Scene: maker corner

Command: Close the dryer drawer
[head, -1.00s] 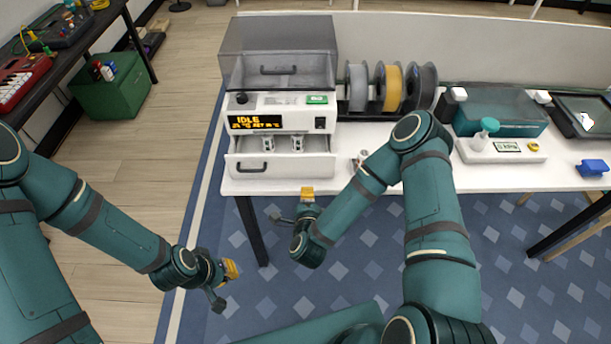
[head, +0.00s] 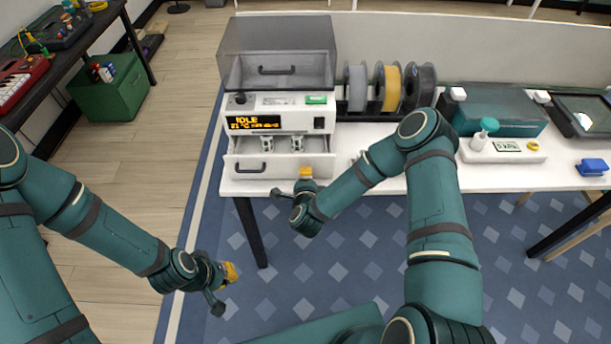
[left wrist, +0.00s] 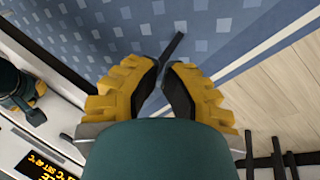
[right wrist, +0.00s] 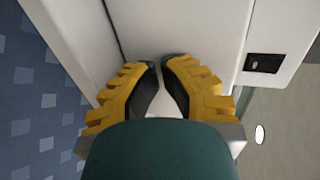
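The dryer (head: 290,118) is a white box with a grey see-through lid and an orange "IDLE" display, at the left end of the white table. Its bottom drawer (head: 300,168) stands out toward me, with a dark handle (head: 253,168) left of centre and white parts inside. My right gripper (head: 305,174) is shut and empty, in front of the drawer's right part. In the right wrist view the shut fingertips (right wrist: 161,66) are close to white panels; I cannot tell whether they touch. My left gripper (head: 232,272) is shut and empty, low and away from the dryer.
Filament spools (head: 388,86) stand right of the dryer. A teal-lidded box (head: 500,115), a white scale-like device (head: 505,147) and a blue object (head: 592,167) are farther right. A green cabinet (head: 110,95) stands at left. The floor before the dryer is clear.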

